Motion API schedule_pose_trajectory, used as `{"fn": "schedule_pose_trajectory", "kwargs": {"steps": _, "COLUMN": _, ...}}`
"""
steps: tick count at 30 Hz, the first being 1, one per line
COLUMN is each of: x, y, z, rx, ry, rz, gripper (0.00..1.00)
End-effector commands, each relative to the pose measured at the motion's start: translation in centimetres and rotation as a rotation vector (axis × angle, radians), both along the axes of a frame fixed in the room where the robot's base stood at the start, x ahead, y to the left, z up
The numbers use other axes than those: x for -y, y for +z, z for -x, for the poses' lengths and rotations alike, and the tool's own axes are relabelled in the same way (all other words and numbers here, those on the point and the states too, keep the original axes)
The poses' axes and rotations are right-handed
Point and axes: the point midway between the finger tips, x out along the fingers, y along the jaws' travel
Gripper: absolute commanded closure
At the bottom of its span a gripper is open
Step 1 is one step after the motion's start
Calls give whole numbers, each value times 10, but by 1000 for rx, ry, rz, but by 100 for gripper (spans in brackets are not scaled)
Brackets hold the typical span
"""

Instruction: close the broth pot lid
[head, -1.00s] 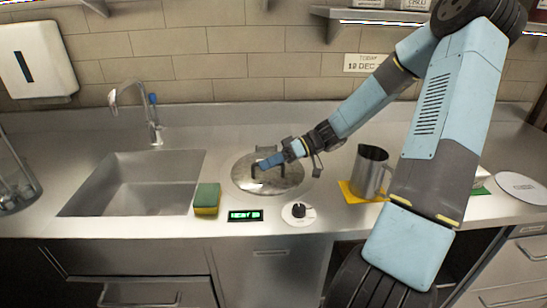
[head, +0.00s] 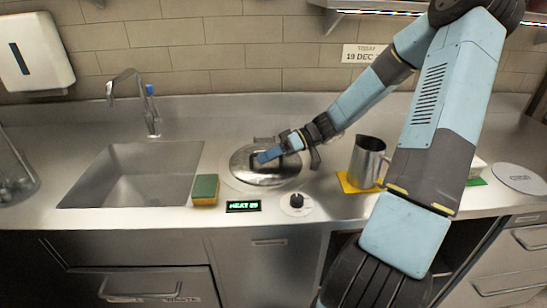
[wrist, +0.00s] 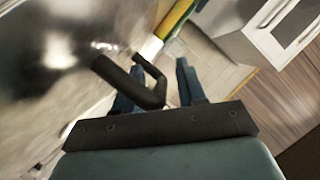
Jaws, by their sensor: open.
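The broth pot lid (head: 262,177) is a round, shiny metal lid with a dark handle. It lies flat or nearly flat over the round well in the counter, its hinge at the back. I cannot tell if it is fully seated. My gripper (head: 268,156) is over the lid, fingers low beside the handle, and partly hides it. In the wrist view the lid (wrist: 55,55) is blurred at the left. The bent black handle (wrist: 148,98) crosses in front of the left finger of my open gripper (wrist: 158,72). Whether they touch is unclear.
A sink (head: 135,178) and a yellow-green sponge (head: 205,190) are left of the well. A display (head: 243,206) and a knob (head: 296,201) sit in front. A metal jug (head: 366,162) stands on a yellow mat (head: 350,187) to the right, near my arm.

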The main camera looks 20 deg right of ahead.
Motion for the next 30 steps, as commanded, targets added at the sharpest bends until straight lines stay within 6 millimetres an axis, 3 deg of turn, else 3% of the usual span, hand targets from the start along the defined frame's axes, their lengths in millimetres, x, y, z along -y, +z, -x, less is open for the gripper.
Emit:
{"fn": "schedule_pose_trajectory", "kwargs": {"steps": 5, "x": 15, "y": 4, "z": -1, "rx": 2, "ry": -4, "rz": 0, "gripper": 60}}
{"fn": "schedule_pose_trajectory", "kwargs": {"steps": 18, "x": 91, "y": 27, "z": 0, "rx": 0, "ry": -4, "rz": 1, "gripper": 60}}
{"fn": "schedule_pose_trajectory", "kwargs": {"steps": 24, "x": 110, "y": 33, "z": 1, "rx": 0, "ry": -2, "rz": 1, "gripper": 60}}
{"fn": "schedule_pose_trajectory", "kwargs": {"steps": 30, "x": 115, "y": 35, "z": 1, "rx": -2, "ry": -1, "rz": 1, "gripper": 60}}
